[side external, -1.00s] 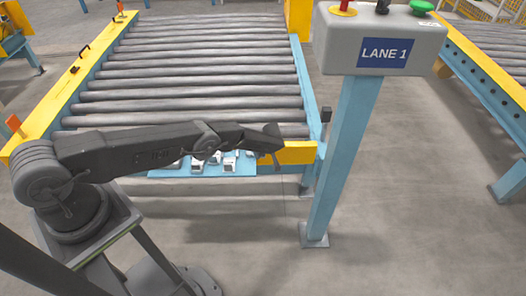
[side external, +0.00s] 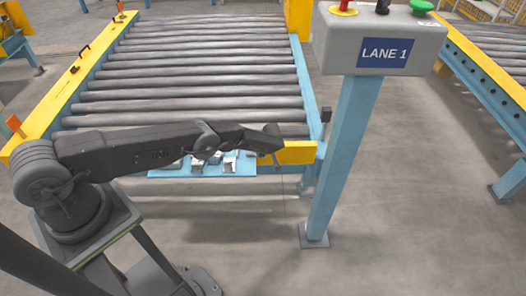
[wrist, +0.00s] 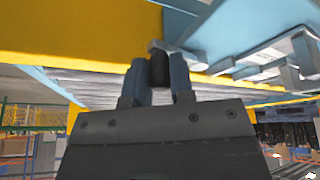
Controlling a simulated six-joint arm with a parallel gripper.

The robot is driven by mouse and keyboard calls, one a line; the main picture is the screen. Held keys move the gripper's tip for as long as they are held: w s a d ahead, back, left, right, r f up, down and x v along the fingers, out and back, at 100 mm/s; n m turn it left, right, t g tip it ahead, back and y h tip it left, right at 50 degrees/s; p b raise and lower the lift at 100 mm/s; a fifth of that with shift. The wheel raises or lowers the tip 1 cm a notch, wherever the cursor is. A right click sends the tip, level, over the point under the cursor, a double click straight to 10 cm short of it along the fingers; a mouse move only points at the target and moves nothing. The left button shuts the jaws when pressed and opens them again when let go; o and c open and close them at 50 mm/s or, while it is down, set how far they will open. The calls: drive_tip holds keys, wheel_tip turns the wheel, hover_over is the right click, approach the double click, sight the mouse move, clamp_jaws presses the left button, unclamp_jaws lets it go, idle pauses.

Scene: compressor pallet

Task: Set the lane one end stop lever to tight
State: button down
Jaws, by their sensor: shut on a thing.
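The lane one end stop is at the near end of the roller conveyor. Its yellow part (side external: 298,152) shows just right of my gripper (side external: 275,143) in the side view. In the wrist view my gripper (wrist: 159,75) is shut on a short dark cylindrical handle (wrist: 158,68), which looks like the end stop lever. The handle stands between the two fingers, below a yellow beam (wrist: 80,35). Its lower end is hidden by the gripper body. The lever's setting cannot be read from these views.
A blue plate (side external: 245,170) with silver fittings (side external: 229,164) lies under my arm. Silver brackets (wrist: 305,50) also show at right in the wrist view. The LANE 1 control box (side external: 382,45) stands on a blue post (side external: 340,150) to the right.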

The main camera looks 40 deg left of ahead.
drive_tip(key=shift+s+m, duration=0.2)
drive_tip(key=shift+m, duration=0.1)
drive_tip(key=shift+s+d+m+t+h, duration=0.1)
drive_tip(key=shift+s+m+t+h, duration=0.55)
drive_tip(key=shift+m, duration=0.9)
drive_tip(key=shift+s+m+t+h, duration=0.35)
drive_tip(key=shift+s+m, duration=0.6)
drive_tip(key=shift+m, duration=0.65)
drive_tip(key=shift+s+d+m+t+h, duration=0.1)
drive_tip(key=shift+s+m+t+h, duration=0.55)
drive_tip(key=shift+m, duration=0.9)
drive_tip(key=shift+s+a+m, duration=0.1)
drive_tip(key=shift+s+m, duration=0.2)
drive_tip(key=shift+m, duration=0.1)
drive_tip(key=c, duration=1)
unclamp_jaws()
drive_tip(key=v, duration=1.4)
drive_tip(key=shift+w, duration=0.25)
